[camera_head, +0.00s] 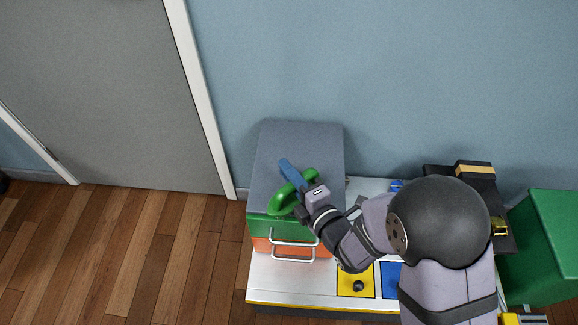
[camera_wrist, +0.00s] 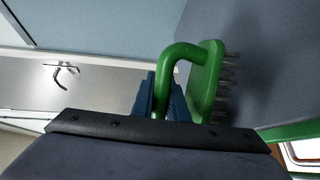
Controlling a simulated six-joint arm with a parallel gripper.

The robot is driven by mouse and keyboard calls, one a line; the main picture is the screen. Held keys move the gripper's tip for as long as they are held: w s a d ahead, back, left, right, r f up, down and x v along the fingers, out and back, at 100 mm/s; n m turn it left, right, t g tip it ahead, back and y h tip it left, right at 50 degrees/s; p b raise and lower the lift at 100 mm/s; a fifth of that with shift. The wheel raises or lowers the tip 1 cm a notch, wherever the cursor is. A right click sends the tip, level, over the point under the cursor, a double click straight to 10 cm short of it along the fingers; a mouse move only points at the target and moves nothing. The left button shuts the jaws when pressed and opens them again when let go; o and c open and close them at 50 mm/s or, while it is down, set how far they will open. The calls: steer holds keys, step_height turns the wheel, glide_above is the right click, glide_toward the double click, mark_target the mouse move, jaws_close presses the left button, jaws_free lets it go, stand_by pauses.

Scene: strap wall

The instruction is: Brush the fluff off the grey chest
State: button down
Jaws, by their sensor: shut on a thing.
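The grey chest (camera_head: 312,137) stands against the wall with a flat grey top and green and orange front bands. Its grey surface also fills the right of the wrist view (camera_wrist: 285,60). My gripper (camera_head: 292,178), with blue fingers, is shut on the handle of a green brush (camera_head: 283,203) over the front part of the chest top. In the wrist view the brush (camera_wrist: 207,85) shows a looped handle and dark bristles facing the grey surface. I cannot tell whether the bristles touch it. I can make out no fluff; my arm and the brush hide part of the top.
A wire handle (camera_head: 292,243) sticks out from the chest front. The white bench (camera_head: 265,285) carries yellow (camera_head: 357,280) and blue panels. A black case (camera_head: 465,172) and a green box (camera_head: 550,240) stand at the right. A grey door (camera_head: 95,90) and open wooden floor lie left.

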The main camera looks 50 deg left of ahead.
step_height(320, 180, up, 7)
steer(key=p, duration=0.4)
steer(key=shift+r, duration=0.15)
steer(key=shift+w, duration=0.1)
